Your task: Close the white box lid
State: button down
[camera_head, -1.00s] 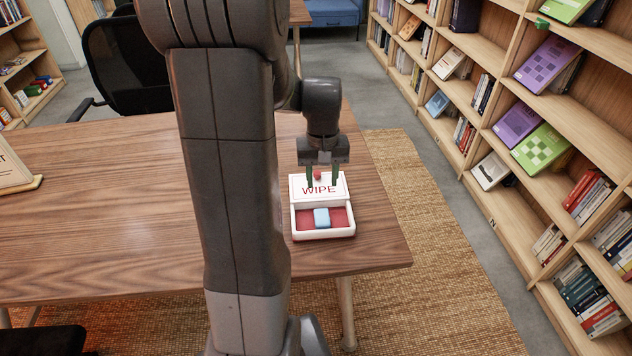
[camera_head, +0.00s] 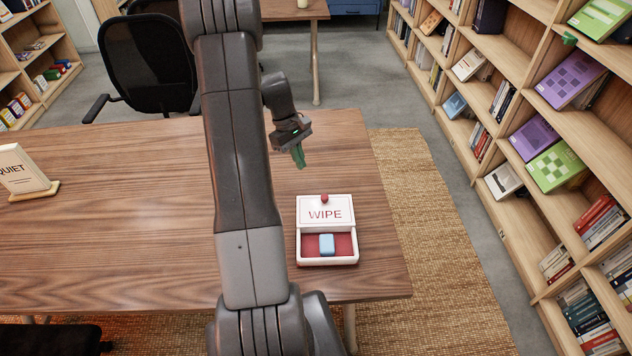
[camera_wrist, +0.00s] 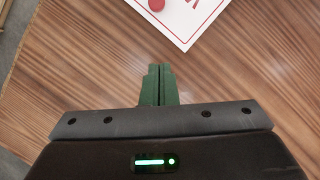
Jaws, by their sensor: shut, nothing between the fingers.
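The white box (camera_head: 328,262) sits on the wooden table near its right end. Its lid (camera_head: 310,205) is open at the back of the box, with red WIPE lettering and a red knob (camera_head: 325,198) at its far edge. The red inside shows, with a light blue block (camera_head: 326,245) in it. My gripper (camera_head: 300,158) is shut and empty, above the table behind and left of the lid, apart from it. In the wrist view, the green fingers (camera_wrist: 158,72) are together over bare wood; part of the lid (camera_wrist: 190,22) and the knob (camera_wrist: 156,4) show at the top.
The table (camera_head: 120,220) is clear around the box; its right edge is close by. A QUIET sign (camera_head: 22,172) stands at the far left. A black chair (camera_head: 150,60) is behind the table. Bookshelves (camera_head: 520,130) line the right side, beyond a woven rug (camera_head: 440,220).

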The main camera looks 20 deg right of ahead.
aim_at(317, 225)
jog(key=p+x, duration=0.1)
jog(key=x, duration=0.4)
jog(key=shift+s+f, duration=0.15)
jog(key=shift+f, duration=0.2)
jog(key=shift+s+d+f+p, duration=0.2)
jog(key=shift+s+d, duration=0.15)
jog(key=shift+s, duration=0.25)
jog(key=shift+s+d+f+p, duration=0.1)
jog(key=shift+s+d+p, duration=0.1)
jog(key=shift+s+d, duration=0.3)
jog(key=shift+s+d+f+p, duration=0.15)
jog(key=shift+s+d+p, duration=0.1)
jog(key=shift+s, duration=0.45)
jog(key=s+a+b, duration=0.1)
jog(key=s, duration=0.2)
jog(key=s+a+b, duration=0.1)
jog(key=s, duration=0.2)
jog(key=s+a+b, duration=0.1)
jog(key=s+b, duration=0.1)
jog(key=s, duration=0.2)
jog(key=shift+s+a, duration=0.1)
jog(key=shift+r, duration=0.1)
